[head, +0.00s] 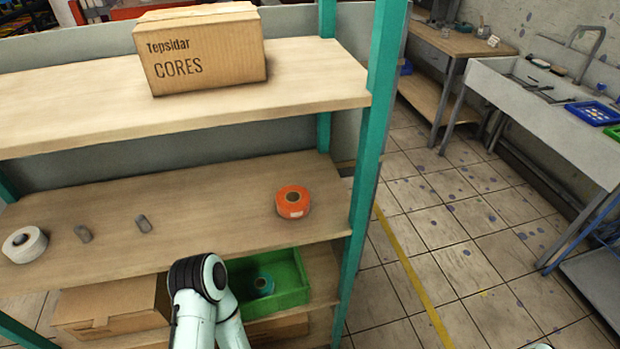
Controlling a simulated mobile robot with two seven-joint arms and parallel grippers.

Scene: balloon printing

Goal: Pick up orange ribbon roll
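The orange ribbon roll (292,203) lies flat on the middle shelf (210,200), near its right end by the green post. Its dark centre hole faces up and a pale label shows on its front side. Nothing touches it. One of my arms rises at the bottom centre, in front of the lower shelf. Its bent joint is visible, but no gripper or fingertips show. I cannot see either gripper in this view.
A cardboard box (200,50) sits on the shelf above. The shelf around the orange roll is clear.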

